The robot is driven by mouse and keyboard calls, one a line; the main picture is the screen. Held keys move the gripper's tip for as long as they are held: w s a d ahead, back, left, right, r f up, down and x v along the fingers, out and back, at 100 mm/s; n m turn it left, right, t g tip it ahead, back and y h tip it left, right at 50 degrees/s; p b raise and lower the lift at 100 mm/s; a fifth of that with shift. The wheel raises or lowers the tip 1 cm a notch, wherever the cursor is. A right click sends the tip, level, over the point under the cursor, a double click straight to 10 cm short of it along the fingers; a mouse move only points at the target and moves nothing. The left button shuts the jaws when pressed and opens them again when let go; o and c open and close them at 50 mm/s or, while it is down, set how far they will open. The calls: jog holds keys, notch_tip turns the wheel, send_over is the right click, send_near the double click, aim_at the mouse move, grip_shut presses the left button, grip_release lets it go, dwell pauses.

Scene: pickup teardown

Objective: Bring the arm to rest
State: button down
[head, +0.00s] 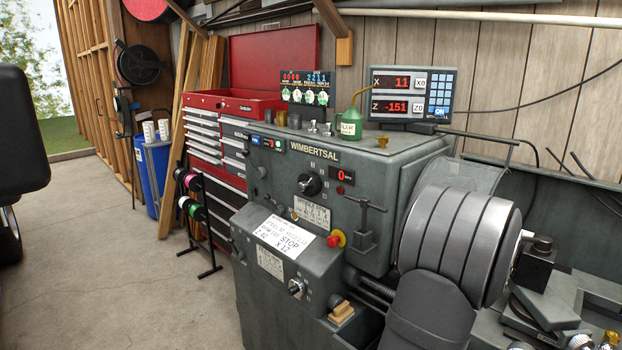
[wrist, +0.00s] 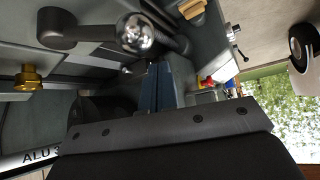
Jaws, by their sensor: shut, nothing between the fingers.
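My gripper (wrist: 160,72) shows in the wrist view as narrow dark blue fingers, close together with nothing between them, above a dark bar with bolts. It is shut and empty. Around it are parts of the grey lathe (head: 345,155), which fills the middle and right of the head view. A lever with a chrome ball (wrist: 138,33) lies above the fingers in the wrist view, and a brass knob (wrist: 28,77) is to the left. I cannot tell how far the fingers are from these parts. I cannot make out my gripper in the head view.
A green oil can (head: 349,124) and a digital readout (head: 411,95) stand on top. A red tool chest (head: 235,104) and a blue bin (head: 155,175) are behind. The concrete floor (head: 100,260) at left is mostly clear.

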jog(key=s+d+r+n+y, duration=0.2)
jog(key=s+d+r, duration=0.1)
jog(key=s+r, duration=0.4)
jog(key=x, duration=1)
jog(key=shift+w+d+f+m+h, duration=0.1)
jog(key=shift+w+d+m+h, duration=0.55)
jog(key=shift+m+h, duration=0.85)
jog(key=shift+w+d+m+h, duration=0.45)
jog(key=shift+w+m+h, duration=0.55)
jog(key=shift+m, duration=0.85)
jog(key=shift+w+d+m+h, duration=0.55)
jog(key=shift+w+m+h, duration=0.1)
jog(key=shift+m+h, duration=0.9)
jog(key=shift+w+d+m, duration=0.15)
jog(key=shift+m, duration=0.25)
jog(key=shift+w+d+m+g+h, duration=0.3)
jog(key=shift+w+d+m+h, duration=0.3)
jog(key=shift+m, duration=0.4)
jog(key=shift+s+a, duration=0.1)
